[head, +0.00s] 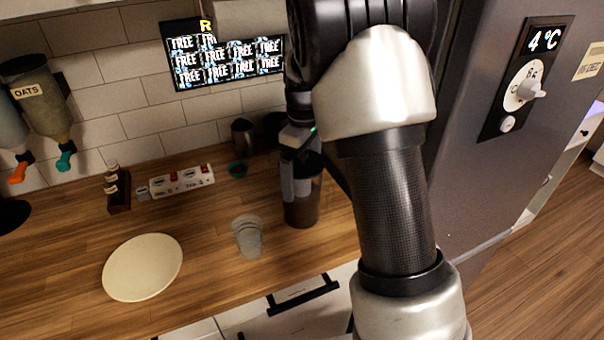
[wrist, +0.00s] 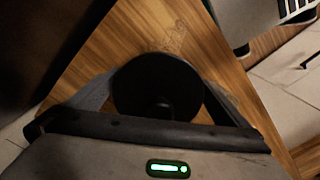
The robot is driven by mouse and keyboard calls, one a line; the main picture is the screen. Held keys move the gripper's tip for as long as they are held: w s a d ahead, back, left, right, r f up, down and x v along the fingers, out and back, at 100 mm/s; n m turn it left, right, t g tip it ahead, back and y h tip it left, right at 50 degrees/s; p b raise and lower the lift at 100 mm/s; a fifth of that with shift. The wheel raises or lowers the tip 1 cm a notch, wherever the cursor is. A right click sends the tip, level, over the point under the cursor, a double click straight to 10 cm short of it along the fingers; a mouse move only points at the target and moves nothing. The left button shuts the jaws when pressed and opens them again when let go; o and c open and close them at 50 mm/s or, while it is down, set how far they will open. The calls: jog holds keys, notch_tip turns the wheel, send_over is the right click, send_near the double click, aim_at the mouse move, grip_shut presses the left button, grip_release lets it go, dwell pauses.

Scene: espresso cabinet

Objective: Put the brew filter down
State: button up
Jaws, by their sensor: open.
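A dark cylinder (head: 303,208), which I take to be the brew filter, stands upright on the wooden counter (head: 205,230). In the wrist view its round black top (wrist: 150,78) lies between the fingers, with a small knob-like shape near its lower edge. My gripper (head: 302,178) is at the cylinder's upper part, with its fingers open on either side. In the wrist view my gripper (wrist: 160,98) also straddles it. Whether a finger touches its side I cannot tell. My arm hides part of the counter to the right.
A clear cup (head: 248,238) stands just left of the cylinder. A pale plate (head: 143,267) lies further left. A grey fridge (head: 490,170) stands at right.

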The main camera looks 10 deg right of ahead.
notch_tip(320, 180, up, 12)
jog(key=shift+r, duration=0.1)
jog(key=s+r+m+t, duration=0.3)
jog(key=s+r+m, duration=0.3)
jog(key=s, duration=0.8)
jog(key=s+f+m+t, duration=0.1)
jog(key=s+m, duration=0.3)
jog(key=s, duration=0.7)
jog(key=shift+s+f+t, duration=0.4)
jog(key=shift+t, duration=0.5)
